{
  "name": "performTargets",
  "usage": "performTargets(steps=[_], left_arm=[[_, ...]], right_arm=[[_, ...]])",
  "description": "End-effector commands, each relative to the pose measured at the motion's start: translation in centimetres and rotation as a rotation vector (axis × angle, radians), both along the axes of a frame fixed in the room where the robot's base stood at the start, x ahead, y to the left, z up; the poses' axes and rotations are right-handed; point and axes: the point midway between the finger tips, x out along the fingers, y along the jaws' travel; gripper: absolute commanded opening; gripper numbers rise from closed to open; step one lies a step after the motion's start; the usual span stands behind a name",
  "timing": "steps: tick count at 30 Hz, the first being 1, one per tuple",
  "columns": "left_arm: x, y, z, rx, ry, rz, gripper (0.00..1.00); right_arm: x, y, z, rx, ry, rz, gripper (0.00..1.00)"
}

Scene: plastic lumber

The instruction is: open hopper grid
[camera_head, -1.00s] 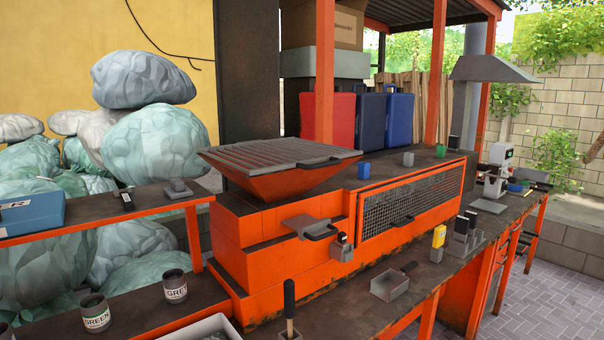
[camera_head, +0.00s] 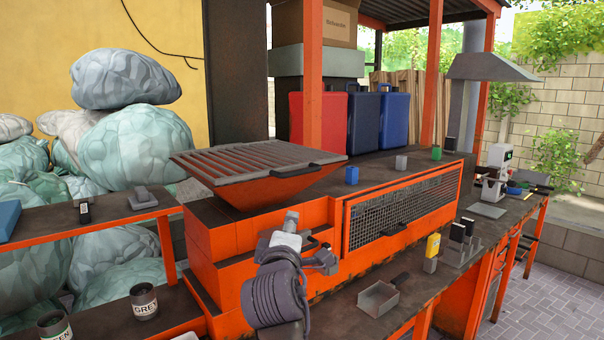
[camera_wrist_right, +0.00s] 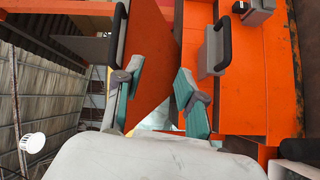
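The hopper grid (camera_head: 235,160) is a grey slatted panel lying flat, closed over the orange hopper (camera_head: 275,190). Its dark handle (camera_head: 321,164) is on the right front edge. My right gripper (camera_head: 291,217) is in front of the machine, below the grid handle and apart from it. In the right wrist view my right gripper (camera_wrist_right: 158,88) is open and empty, its two teal-padded fingers spread. The dark grid handle (camera_wrist_right: 117,45) shows near the left finger there, and a lower handle (camera_wrist_right: 221,46) shows to the right. My left gripper is not in view.
My right arm partly hides the machine's lower front handle. A mesh panel (camera_head: 400,215) is to the right. A blue cup (camera_head: 352,175) and a grey one (camera_head: 401,162) stand on the machine top.

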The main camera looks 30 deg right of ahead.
Motion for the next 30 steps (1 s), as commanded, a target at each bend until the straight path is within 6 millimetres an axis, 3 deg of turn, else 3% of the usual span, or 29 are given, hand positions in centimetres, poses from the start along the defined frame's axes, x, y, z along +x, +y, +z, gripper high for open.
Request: performTargets(steps=[1, 3, 6, 11, 24, 30], left_arm=[[0.1, -0.2, 0.0, -0.002, -0.003, -0.001, 0.4], [0.3, -0.4, 0.0, -0.005, -0.006, -0.002, 0.4], [0.6, -0.7, 0.1, -0.009, -0.01, -0.004, 0.4], [0.7, -0.8, 0.9, -0.01, -0.012, -0.005, 0.4], [0.7, -0.7, 4.0, -0.01, -0.012, -0.004, 0.4], [0.7, -0.6, 4.7, -0.007, -0.011, -0.002, 0.4]], right_arm=[[0.1, -0.3, 2.4, -0.041, -0.023, -0.022, 0.39], [0.0, -0.6, 4.6, -0.089, -0.037, -0.047, 0.39], [0.0, -0.9, 6.2, -0.125, -0.045, -0.067, 0.39], [1.1, -2.0, 6.9, -0.136, -0.043, -0.073, 0.39], [7.8, -7.9, 8.1, -0.133, -0.042, -0.072, 0.39], [9.6, -9.4, 8.2, -0.132, -0.044, -0.07, 0.39]])
